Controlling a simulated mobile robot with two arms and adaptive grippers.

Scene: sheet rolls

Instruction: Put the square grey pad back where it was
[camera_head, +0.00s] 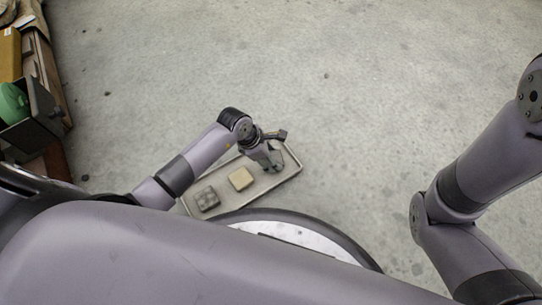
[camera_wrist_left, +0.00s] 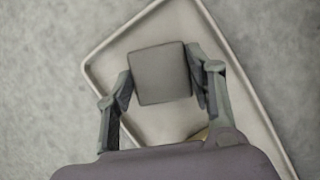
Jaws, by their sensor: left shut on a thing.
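The square grey pad (camera_wrist_left: 159,74) is between the fingers of my left gripper (camera_wrist_left: 160,88) in the left wrist view, and the gripper is shut on it. The pad is over the far end of a pale tray (camera_wrist_left: 110,66); I cannot tell whether it touches the tray floor. In the head view my left gripper (camera_head: 268,158) is over the right end of the tray (camera_head: 289,178) and hides most of the pad. My right arm shows at the right edge of the head view, but its gripper is out of view.
On the tray, a cream block (camera_head: 241,178) lies in the middle and a dark grey patterned block (camera_head: 207,198) at the left end. A shelf with a dark box (camera_head: 38,118) and a green round thing (camera_head: 12,103) stands at far left. The concrete floor is otherwise clear.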

